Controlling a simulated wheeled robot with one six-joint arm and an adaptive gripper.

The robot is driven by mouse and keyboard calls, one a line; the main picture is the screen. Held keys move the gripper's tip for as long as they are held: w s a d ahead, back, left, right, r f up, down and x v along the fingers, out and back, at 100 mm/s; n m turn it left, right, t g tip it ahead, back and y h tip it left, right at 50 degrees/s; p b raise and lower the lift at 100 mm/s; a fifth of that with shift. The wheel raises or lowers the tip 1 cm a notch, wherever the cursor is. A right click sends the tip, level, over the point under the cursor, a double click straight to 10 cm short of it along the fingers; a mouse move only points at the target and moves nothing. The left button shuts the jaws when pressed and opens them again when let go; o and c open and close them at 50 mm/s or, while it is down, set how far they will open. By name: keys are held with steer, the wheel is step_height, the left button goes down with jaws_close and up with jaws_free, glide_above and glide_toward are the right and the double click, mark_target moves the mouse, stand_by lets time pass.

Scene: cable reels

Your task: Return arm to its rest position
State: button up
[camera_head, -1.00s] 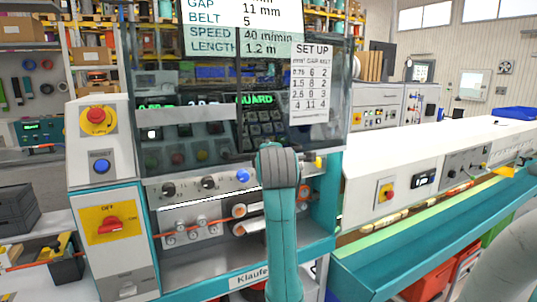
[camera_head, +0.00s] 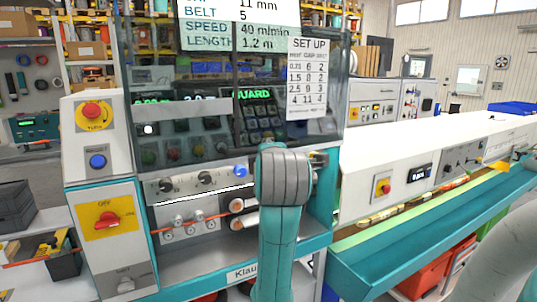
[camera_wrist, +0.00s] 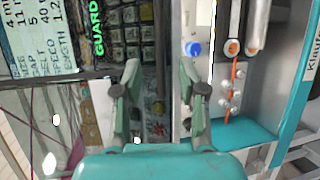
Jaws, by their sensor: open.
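My arm (camera_head: 277,240), teal with a grey joint cap, rises in front of the cable machine in the head view. It covers part of the machine's lower front, and my gripper is hidden there. In the wrist view my gripper (camera_wrist: 160,88) has its two fingers spread apart, with nothing held between them. The machine's keypad (camera_wrist: 130,30) and blue knob (camera_wrist: 193,48) show beyond the fingers.
The machine has a see-through guard (camera_head: 215,100), a red emergency button (camera_head: 92,111) and a red-on-yellow switch (camera_head: 106,220). A white bench unit (camera_head: 400,170) with a teal trough (camera_head: 420,230) extends right. Black crates (camera_head: 14,207) stand at left.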

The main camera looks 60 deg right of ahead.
stand_by(0.4)
steer(key=w+a+f+t+y, duration=0.15)
steer(key=a+f, duration=0.25)
steer(key=f, duration=0.4)
steer(key=w+a+f+t+y, duration=0.15)
steer(key=a+f, duration=0.25)
steer(key=f, duration=0.5)
steer(key=w+a+f+t+y, duration=0.1)
steer(key=w+a+f, duration=0.25)
steer(key=f, duration=0.45)
steer(key=s+a+f+m+y, duration=0.15)
steer(key=s+a+f, duration=0.25)
steer(key=a+f, duration=0.4)
steer(key=s+a+f+m+t+y, duration=0.1)
steer(key=s+a+f+m+y, duration=0.3)
steer(key=s+a+f, duration=0.85)
steer(key=s+a+r+m+y, duration=0.1)
steer(key=s, duration=0.8)
steer(key=s+a+r+m+y, duration=0.1)
steer(key=s+a+y, duration=0.1)
steer(key=s, duration=0.7)
steer(key=shift+s+a, duration=0.2)
steer(key=shift+s, duration=0.15)
